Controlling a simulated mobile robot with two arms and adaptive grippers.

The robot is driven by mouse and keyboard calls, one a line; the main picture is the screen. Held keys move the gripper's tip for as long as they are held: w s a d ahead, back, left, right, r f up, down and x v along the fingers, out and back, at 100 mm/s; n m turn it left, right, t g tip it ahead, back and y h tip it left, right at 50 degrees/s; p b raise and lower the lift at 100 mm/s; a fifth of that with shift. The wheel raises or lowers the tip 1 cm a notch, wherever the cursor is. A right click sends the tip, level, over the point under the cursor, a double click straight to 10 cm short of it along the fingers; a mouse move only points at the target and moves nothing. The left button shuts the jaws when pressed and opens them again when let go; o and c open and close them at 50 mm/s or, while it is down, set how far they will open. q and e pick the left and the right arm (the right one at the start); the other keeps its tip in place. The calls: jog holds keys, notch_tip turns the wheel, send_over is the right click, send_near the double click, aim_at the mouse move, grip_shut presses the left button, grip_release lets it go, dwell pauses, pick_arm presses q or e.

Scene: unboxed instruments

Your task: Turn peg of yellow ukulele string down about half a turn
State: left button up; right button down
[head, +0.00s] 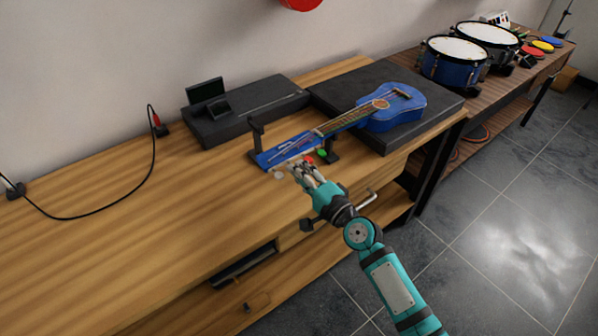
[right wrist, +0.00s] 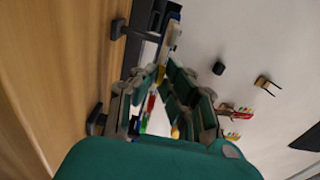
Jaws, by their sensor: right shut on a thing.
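The blue ukulele (head: 392,107) lies on a dark raised case, its neck pointing left. Its blue headstock (head: 284,152) rests at a stand near the table's front edge. A red peg (head: 309,160) and a green peg (head: 322,153) show along the headstock's near side, with a pale peg (head: 278,175) to their left. My right gripper (head: 297,167) is at this near side, its fingers hiding part of the peg row. In the right wrist view its fingertips (right wrist: 163,76) are closed around a small yellow piece, seemingly the yellow peg. My left gripper is out of view.
A black stand post (head: 256,132) rises beside the headstock. A dark case with a small screen (head: 207,90) sits behind. A black cable (head: 110,212) lies at left.

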jog(key=c, duration=1.5)
grip_release()
jog(key=shift+o, duration=0.2)
jog(key=v, duration=1.2)
jog(key=s+d+f+n+g+h+p, duration=0.1)
jog(key=s+d+f+n+g+h, duration=0.15)
jog(key=f, duration=0.85)
jog(key=s+d+f+n+g+h, duration=0.1)
jog(key=s+d+f+h, duration=0.2)
jog(key=f, duration=0.8)
jog(key=s+d+f+n+g+h+p, duration=0.1)
jog(key=s+d+f+n+g+h, duration=0.3)
jog(key=f, duration=0.7)
jog(key=s+d+f+n+g, duration=0.2)
jog(key=s+f, duration=0.4)
jog(key=s, duration=0.5)
jog(key=s+d+f+n+g, duration=0.2)
jog(key=s+f, duration=0.4)
jog(key=s, duration=0.5)
jog(key=s+d+f+n+g+h, duration=0.1)
jog(key=s+d+f+n+g, duration=0.1)
jog(key=s+f, duration=0.4)
jog(key=s, duration=0.5)
jog(key=shift+s+d+f+p, duration=0.15)
jog(key=shift+s+f+p, duration=0.05)
jog(key=shift+p, duration=0.2)
